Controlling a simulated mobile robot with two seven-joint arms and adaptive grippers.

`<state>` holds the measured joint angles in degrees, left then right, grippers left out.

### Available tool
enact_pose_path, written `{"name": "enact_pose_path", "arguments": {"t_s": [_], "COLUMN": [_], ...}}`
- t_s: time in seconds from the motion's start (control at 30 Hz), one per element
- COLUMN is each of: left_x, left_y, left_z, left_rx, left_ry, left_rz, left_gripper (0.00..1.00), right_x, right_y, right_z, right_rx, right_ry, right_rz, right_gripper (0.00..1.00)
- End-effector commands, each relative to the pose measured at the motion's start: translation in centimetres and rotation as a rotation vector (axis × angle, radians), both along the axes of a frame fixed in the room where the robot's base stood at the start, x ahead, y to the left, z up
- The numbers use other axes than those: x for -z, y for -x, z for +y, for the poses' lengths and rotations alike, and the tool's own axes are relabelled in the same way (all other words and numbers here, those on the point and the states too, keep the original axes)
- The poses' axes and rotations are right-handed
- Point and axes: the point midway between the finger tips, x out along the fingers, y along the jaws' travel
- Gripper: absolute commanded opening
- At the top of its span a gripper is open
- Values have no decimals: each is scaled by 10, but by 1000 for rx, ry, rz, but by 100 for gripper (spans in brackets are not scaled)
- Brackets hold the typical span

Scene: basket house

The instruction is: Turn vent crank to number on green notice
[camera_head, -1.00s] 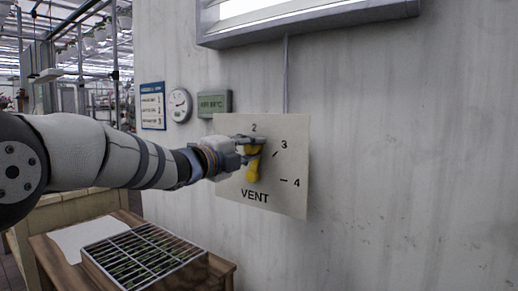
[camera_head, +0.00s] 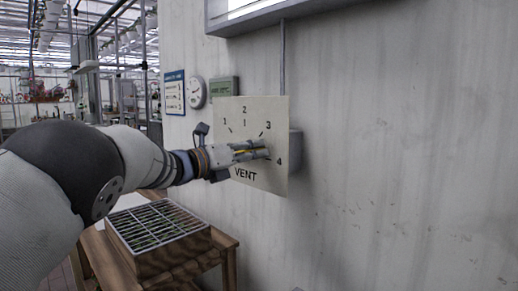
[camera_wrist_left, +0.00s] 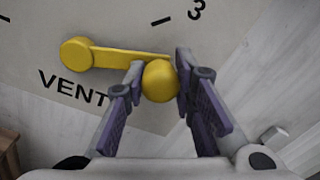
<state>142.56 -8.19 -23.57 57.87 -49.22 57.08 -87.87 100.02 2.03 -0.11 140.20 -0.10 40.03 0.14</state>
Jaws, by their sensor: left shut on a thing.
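The yellow vent crank (camera_head: 242,151) is on a pale panel (camera_head: 226,112) marked 1 to 4 and VENT. My left gripper (camera_head: 266,149) is shut on the crank's round knob, which shows between the fingers in the left wrist view (camera_wrist_left: 160,82). The crank arm points right from its hub, roughly along the line of the VENT lettering, toward the 4. The 3 and its tick show above the knob in the wrist view; the 4 is hidden there. A greenish notice (camera_head: 224,87) hangs above the panel; its text is too small to read. My right gripper is not in view.
A round gauge (camera_head: 196,92) and a blue-edged notice (camera_head: 174,92) hang left of the green one. A wooden table (camera_head: 225,243) with a grid-covered box (camera_head: 158,262) stands below. The wall to the right is clear.

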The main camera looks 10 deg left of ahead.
Motion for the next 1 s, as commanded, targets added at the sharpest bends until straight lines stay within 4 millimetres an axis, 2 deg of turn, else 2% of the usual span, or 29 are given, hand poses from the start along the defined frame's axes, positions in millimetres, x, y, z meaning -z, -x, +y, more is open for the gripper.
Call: {"name": "enact_pose_path", "arguments": {"t_s": [0.1,0.4,1.0], "left_x": [11,24,30], "left_y": [0,-1,-2], "left_z": [-3,-1,0], "left_rx": [10,9,8], "left_ry": [-73,-209,-273], "left_rz": [-52,-149,-195], "left_gripper": [0,0,0], "right_x": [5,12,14], "right_y": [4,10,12], "right_z": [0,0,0], "right_rx": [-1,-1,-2], "right_ry": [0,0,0], "right_rz": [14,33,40], "right_gripper": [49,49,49]}}
